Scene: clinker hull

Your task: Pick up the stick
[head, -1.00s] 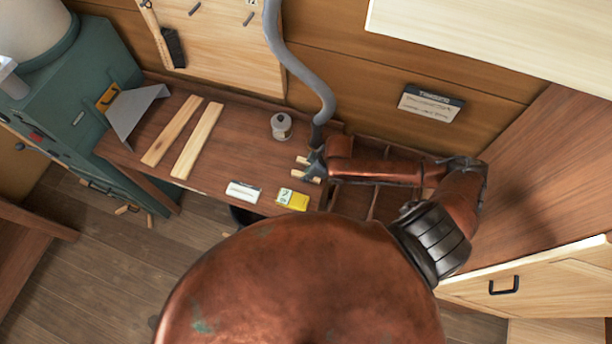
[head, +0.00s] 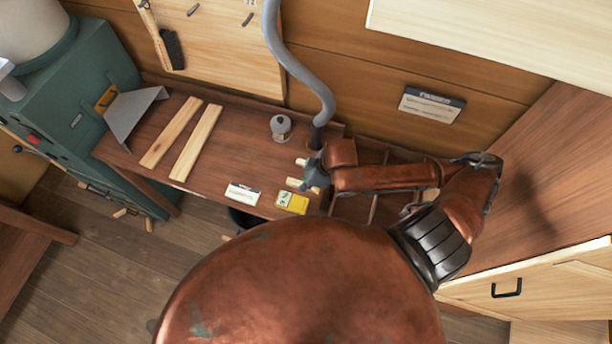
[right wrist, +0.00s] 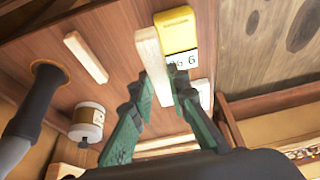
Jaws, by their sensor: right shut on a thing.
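A pale wooden stick (right wrist: 151,58) lies between the green fingers of my right gripper (right wrist: 160,88) in the right wrist view. The fingers are shut on its near part, and its far end points to the yellow packet. In the head view this stick (head: 295,183) sticks out to the left of my right gripper (head: 310,174), low over the bench top. I cannot tell whether it touches the bench. A second short pale stick (right wrist: 85,57) lies apart on the bench; in the head view it is the upper one (head: 301,162). My left gripper is not in view.
A yellow packet (head: 292,203) and a white card (head: 242,194) lie at the bench's front edge. A small pot (head: 281,127) and a grey hose (head: 318,95) stand behind. Two long planks (head: 196,142) lie left. A compartmented tray (head: 358,208) is under my right arm.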

